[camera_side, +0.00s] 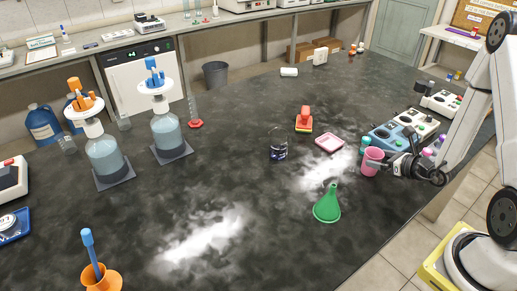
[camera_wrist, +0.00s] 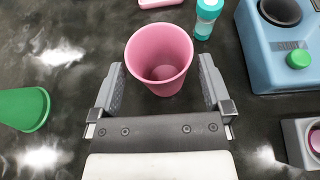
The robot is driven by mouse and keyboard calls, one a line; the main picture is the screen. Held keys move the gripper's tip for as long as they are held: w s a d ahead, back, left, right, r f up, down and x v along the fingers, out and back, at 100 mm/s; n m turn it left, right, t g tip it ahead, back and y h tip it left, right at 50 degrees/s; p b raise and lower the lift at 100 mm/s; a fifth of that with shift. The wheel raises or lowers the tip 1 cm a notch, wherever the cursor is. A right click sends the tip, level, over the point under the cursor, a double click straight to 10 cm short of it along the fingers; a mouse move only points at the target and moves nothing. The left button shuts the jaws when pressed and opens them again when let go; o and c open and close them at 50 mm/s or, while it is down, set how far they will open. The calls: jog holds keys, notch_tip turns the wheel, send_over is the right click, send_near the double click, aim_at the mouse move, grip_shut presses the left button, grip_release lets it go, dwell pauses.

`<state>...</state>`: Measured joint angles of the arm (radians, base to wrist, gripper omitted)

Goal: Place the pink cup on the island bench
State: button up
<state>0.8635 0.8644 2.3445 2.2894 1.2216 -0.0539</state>
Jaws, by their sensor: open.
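The pink cup (camera_side: 372,161) stands upright on the dark island bench (camera_side: 250,215), near its right side in the side view. In the wrist view the cup (camera_wrist: 160,58) is empty, with its open mouth facing me. My gripper (camera_wrist: 163,82) is open, with one finger on each side of the cup's near part. It shows in the side view (camera_side: 388,165) just right of the cup. I cannot tell whether the fingers touch the cup.
A blue device (camera_side: 393,133) and a teal-capped bottle (camera_wrist: 207,18) are close to the cup. A green funnel (camera_side: 327,205) stands to the left, and a pink tray (camera_side: 329,143) lies behind it. Glass bottles (camera_side: 105,157) stand far left. The bench's middle is largely clear.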

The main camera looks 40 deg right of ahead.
jog(key=shift+v, duration=2.4)
jog(key=s+a+r+n+g+y, duration=0.25)
jog(key=a+n+g, duration=0.45)
jog(key=a+n, duration=0.4)
jog(key=s+a+r+n+g+y, duration=0.15)
jog(key=a+n+g+y, duration=0.25)
jog(key=a+n+g, duration=0.55)
jog(key=w+r+n+t+h, duration=0.1)
jog(key=n+h, duration=0.1)
jog(key=n, duration=0.3)
jog(key=w+r+n+t+h, duration=0.1)
jog(key=r+n+t+h, duration=0.1)
jog(key=n, duration=0.3)
jog(key=w+r+n+t+h, duration=0.1)
jog(key=n+t+h, duration=0.1)
jog(key=n, duration=0.3)
jog(key=shift+d+r+n+t+h, duration=0.2)
jog(key=shift+d+n+t+h, duration=0.05)
